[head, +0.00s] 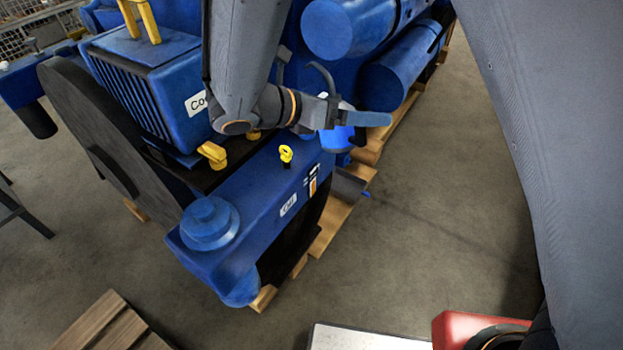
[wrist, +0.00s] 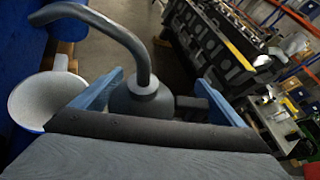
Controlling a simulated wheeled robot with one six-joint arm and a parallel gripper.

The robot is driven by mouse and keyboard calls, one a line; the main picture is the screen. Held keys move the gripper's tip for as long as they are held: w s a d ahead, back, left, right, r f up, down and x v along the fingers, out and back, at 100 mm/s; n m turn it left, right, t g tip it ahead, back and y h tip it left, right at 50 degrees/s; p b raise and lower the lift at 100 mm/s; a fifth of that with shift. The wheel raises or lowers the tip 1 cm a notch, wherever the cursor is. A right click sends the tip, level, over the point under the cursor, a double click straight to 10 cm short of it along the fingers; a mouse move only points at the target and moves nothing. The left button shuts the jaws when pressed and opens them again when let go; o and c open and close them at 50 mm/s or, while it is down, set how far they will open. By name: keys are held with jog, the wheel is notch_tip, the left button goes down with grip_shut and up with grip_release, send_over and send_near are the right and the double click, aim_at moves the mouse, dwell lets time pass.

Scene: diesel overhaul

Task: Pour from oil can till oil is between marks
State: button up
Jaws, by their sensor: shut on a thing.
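My gripper (wrist: 168,86) is shut on the dark grey oil can (wrist: 143,98), with its blue fingers either side of the can. The can's curved spout (wrist: 135,38) bends left in the wrist view, and its end shows above a white-lined funnel (wrist: 48,98) in the picture. In the head view the gripper (head: 345,112) is over the blue engine, and the spout (head: 322,75) arches above it. The blue funnel (head: 338,139) is partly hidden below. The sight gauge (head: 312,185) shows orange oil; its marks are too small to read. No oil stream is visible.
The blue engine housing (head: 235,215) has a yellow ring handle (head: 286,153) and a small label beside the gauge. It stands on a wooden pallet (head: 335,222). A red object (head: 470,328) lies at the front edge.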

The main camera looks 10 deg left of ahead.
jog(key=shift+r+p, duration=0.2)
jog(key=shift+p, duration=0.15)
dwell(0.3)
jog(key=shift+s+d+r+n+p, duration=0.1)
jog(key=shift+r+n+p, duration=0.25)
jog(key=shift+p, duration=0.4)
jog(key=shift+r+h, duration=0.15)
jog(key=shift+h, duration=0.15)
jog(key=shift+s+d+r+n+g+p, duration=0.1)
jog(key=shift+r+n+g+p, duration=0.25)
jog(key=shift+p, duration=0.65)
jog(key=shift+r, duration=0.15)
jog(key=shift+r+n+h+p, duration=0.3)
jog(key=shift+r+p, duration=0.1)
jog(key=shift+p, duration=0.35)
jog(key=shift+d, duration=0.1)
jog(key=shift+r+n+g+h, duration=0.35)
jog(key=shift+r+n+h, duration=0.2)
jog(key=shift+n, duration=0.55)
dwell(3.2)
